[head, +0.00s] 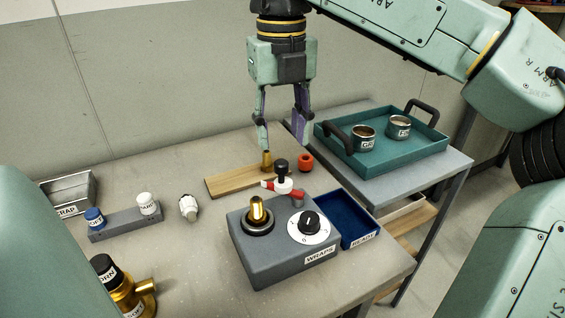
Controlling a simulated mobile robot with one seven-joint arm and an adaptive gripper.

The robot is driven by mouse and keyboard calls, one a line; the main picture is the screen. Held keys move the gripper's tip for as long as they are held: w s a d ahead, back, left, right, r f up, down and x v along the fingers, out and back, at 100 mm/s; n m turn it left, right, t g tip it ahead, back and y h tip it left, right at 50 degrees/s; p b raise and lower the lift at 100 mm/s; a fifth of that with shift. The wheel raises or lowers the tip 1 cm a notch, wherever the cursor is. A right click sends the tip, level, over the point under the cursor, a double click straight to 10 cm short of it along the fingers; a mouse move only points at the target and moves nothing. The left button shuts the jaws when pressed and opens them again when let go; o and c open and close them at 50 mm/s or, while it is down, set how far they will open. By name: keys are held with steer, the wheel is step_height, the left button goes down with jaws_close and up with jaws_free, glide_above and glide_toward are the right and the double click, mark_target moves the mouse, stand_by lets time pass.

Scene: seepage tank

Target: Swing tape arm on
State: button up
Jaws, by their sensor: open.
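The grey box labelled WRAPS (280,262) stands on the workbench. A brass post (258,214) rises from its left side and a black dial (310,221) on a white numbered plate sits at its right. What looks like the tape arm (284,186), red and white with a black knob on top, is at the box's back edge, apart from the brass post. My gripper (284,144) points down with its fingers apart and empty. In the picture it is just above the black knob; the true gap in depth is unclear.
A wooden board (225,184) with a brass peg (267,160) and a red ring (305,162) lie behind the box. A blue bin (356,228) adjoins its right side. A teal tray (375,171) with two cups is at right. A grey rack (125,222) stands left.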

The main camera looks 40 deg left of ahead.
mark_target(282, 162)
step_height(282, 162, down, 8)
steer(key=shift+r+p, duration=0.1)
steer(key=shift+p, duration=0.25)
jaws_close()
stand_by(0.5)
